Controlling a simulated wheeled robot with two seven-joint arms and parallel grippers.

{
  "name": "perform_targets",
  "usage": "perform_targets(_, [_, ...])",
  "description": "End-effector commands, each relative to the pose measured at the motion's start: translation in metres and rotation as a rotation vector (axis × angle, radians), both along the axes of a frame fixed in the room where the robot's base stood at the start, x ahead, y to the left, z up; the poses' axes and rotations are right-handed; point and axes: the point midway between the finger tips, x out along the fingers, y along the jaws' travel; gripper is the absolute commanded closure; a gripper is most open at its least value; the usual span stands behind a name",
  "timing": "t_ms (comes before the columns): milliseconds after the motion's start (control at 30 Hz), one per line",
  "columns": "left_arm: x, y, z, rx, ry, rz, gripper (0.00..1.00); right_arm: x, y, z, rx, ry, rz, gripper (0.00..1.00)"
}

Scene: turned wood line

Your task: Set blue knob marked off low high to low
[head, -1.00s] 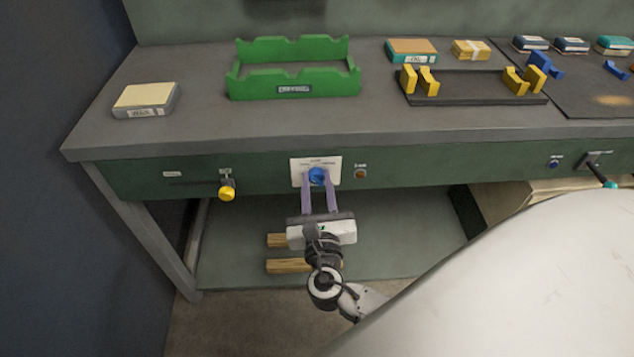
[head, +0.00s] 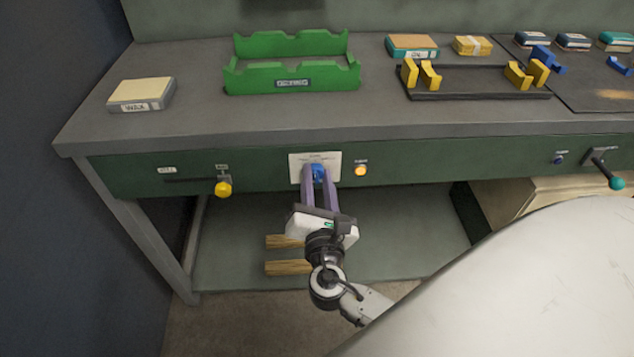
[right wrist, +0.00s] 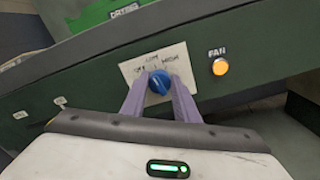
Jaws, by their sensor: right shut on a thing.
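The blue knob (head: 319,172) sits on a white plate (head: 334,160) on the bench's green front. In the right wrist view, the knob (right wrist: 160,82) is between the purple fingers, and the plate (right wrist: 178,66) reads OFF, LOW and HIGH. My right gripper (head: 318,178) is shut on the knob, its body rolled to one side. The knob's exact pointing is too small to tell. To the plate's right, the lamp marked FAN (right wrist: 220,67) glows orange; it also shows in the head view (head: 361,170). My left gripper is not in view.
A yellow-knobbed slider (head: 223,188) is left of the plate. A teal-tipped lever (head: 612,180) sticks out at the far right. A green tray (head: 292,82), a dark rack with yellow holders (head: 470,84) and boxes stand on the bench top. Wooden bars (head: 288,267) lie below.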

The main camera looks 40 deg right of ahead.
Motion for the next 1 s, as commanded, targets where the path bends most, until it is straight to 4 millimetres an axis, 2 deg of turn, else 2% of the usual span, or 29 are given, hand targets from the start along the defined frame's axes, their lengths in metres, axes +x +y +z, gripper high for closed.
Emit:
perform_targets(400, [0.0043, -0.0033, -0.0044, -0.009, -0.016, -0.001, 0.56, -0.0007, -0.0002, -0.0021, 0.158, -0.095, 0.001, 0.95])
perform_targets(933, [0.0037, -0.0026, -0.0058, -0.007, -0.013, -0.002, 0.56, -0.0006, 0.0000, -0.0013, 0.177, -0.107, 0.001, 0.95])
perform_targets(967, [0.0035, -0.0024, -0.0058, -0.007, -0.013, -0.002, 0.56, -0.0006, 0.0000, -0.0013, 0.178, -0.106, 0.001, 0.68])
perform_targets(1000, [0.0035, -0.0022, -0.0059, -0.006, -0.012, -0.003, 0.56, -0.0006, 0.0000, -0.0013, 0.177, -0.107, 0.001, 0.61])
